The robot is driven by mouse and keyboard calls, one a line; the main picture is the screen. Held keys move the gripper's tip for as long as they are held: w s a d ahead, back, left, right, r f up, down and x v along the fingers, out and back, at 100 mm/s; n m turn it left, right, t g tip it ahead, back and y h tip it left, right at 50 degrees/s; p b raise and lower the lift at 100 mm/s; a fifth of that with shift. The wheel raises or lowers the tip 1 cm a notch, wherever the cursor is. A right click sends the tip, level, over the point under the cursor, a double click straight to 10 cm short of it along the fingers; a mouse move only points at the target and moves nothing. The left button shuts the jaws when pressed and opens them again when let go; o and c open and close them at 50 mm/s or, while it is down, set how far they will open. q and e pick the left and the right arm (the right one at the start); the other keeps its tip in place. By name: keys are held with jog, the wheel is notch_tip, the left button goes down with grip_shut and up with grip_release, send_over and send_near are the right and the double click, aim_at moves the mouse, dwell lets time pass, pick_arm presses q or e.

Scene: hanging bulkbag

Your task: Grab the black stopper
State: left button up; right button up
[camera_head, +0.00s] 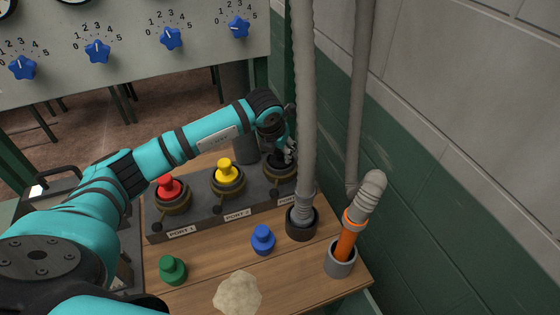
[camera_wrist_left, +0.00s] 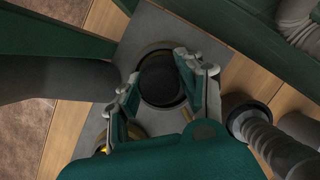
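The black stopper (camera_wrist_left: 160,78) sits in the third port, at the right end of the grey port block (camera_head: 205,214). My left gripper (camera_head: 287,150) is over that port in the head view and partly covers it. In the left wrist view the gripper (camera_wrist_left: 156,92) is open, with one finger on each side of the stopper. I cannot tell whether the fingers touch it. My right gripper is not in view.
A red stopper (camera_head: 168,187) and a yellow stopper (camera_head: 227,170) sit in the other ports. Loose green (camera_head: 172,269) and blue (camera_head: 263,239) stoppers stand on the wooden table (camera_head: 205,265). A grey hose (camera_head: 305,90) hangs close to the right of the gripper.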

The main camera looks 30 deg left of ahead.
pick_arm(q)
grip_shut()
